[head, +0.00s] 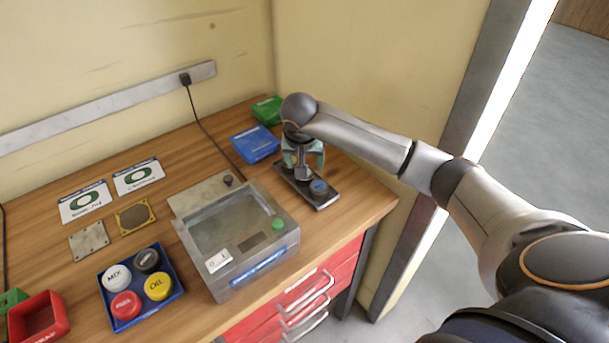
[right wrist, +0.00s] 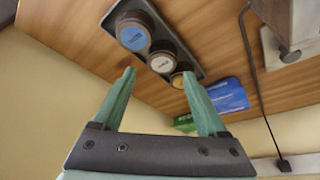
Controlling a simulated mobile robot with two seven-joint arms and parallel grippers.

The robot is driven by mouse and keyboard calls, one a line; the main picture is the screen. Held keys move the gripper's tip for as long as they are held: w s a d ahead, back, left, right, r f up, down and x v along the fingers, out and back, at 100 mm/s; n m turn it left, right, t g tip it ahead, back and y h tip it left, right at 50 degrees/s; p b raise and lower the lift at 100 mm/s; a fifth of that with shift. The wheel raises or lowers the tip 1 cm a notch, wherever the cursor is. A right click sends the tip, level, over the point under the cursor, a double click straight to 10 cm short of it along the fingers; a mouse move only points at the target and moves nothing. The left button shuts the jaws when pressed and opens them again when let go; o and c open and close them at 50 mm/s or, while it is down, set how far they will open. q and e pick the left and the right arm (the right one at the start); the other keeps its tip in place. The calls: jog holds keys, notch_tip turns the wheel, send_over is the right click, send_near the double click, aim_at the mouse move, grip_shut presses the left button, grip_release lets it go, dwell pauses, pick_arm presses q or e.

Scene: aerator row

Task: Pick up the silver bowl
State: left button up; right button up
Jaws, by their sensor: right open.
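I see no silver bowl in either view. My right gripper (head: 303,168) is open and empty, over a dark tray (head: 325,200) near the right end of the wooden table. In the right wrist view the open fingers (right wrist: 159,74) point toward a row of three round jars in that tray: one with a blue label (right wrist: 133,35), one with a whitish label (right wrist: 163,62) and one with a yellowish top (right wrist: 179,79). The blue-topped jar (head: 319,186) also shows in the head view. The gripper partly hides the other jars there. My left gripper is not in view.
A grey machine with a window (head: 283,250) stands left of the dark tray. A blue box (head: 254,144) and a green box (head: 268,109) lie behind. A blue tray (head: 121,325) with several coloured pots and a red bin (head: 36,320) are at left. A wall stands behind.

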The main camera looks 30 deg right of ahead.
aim_at(303, 183)
jog(key=shift+p+x, duration=0.3)
jog(key=shift+x, duration=2.6)
jog(key=shift+w+a+r, duration=0.1)
jog(key=shift+w, duration=0.05)
jog(key=c, duration=1.2)
